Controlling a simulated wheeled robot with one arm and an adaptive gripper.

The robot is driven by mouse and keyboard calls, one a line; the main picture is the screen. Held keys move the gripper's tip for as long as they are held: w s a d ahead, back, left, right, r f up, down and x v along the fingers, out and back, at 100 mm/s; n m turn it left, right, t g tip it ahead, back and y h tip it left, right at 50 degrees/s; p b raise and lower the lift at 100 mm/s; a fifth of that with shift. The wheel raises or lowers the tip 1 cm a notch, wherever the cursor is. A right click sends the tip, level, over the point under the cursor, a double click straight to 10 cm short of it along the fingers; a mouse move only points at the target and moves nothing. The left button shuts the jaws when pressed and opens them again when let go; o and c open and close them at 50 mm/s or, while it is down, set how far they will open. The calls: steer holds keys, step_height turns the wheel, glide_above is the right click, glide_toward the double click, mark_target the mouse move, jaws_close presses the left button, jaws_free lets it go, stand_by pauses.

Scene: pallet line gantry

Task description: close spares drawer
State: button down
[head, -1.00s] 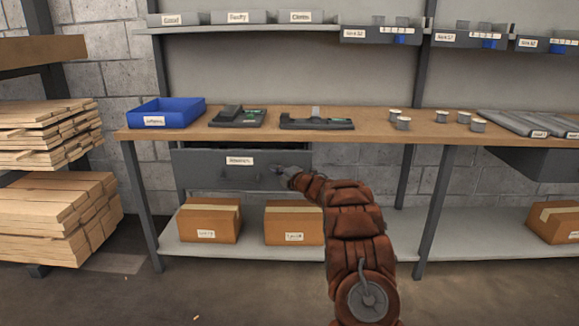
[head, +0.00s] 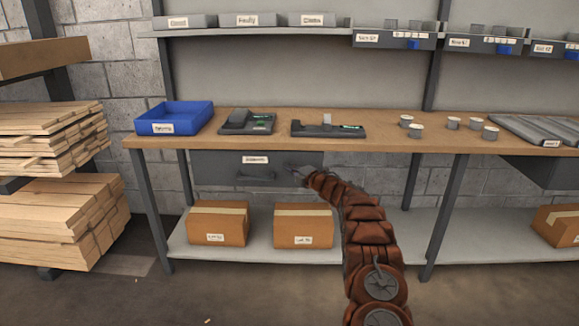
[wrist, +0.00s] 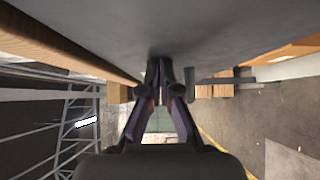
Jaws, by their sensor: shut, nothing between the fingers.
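The spares drawer (head: 225,168) is the grey drawer with a white label, hung under the left part of the workbench. Its front now sits close up under the bench top, with no open gap seen above it; whether it is fully flush I cannot tell. A dark handle (head: 256,178) is on its front. My gripper (head: 297,172) is at the right part of the drawer front, right of the handle. In the wrist view my gripper (wrist: 163,94) is shut and empty, its tips at or very near the grey drawer front (wrist: 165,35); contact is unclear.
The wooden bench top (head: 390,125) carries a blue bin (head: 174,117), two dark fixtures and several small cups. Stacked timber (head: 50,215) is at the left. The floor in front is clear.

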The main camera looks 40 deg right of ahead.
steer(key=shift+w+a+r, duration=0.15)
steer(key=shift+w+r, duration=0.15)
steer(key=shift+r, duration=0.4)
steer(key=shift+s+a+f+b, duration=0.15)
steer(key=shift+a+f+b, duration=0.4)
steer(key=shift+b, duration=0.5)
steer(key=s+b, duration=0.1)
steer(key=s, duration=1.2)
steer(key=shift+s+d+f+b, duration=0.15)
steer(key=shift+s+d+b, duration=0.05)
steer(key=shift+b, duration=0.2)
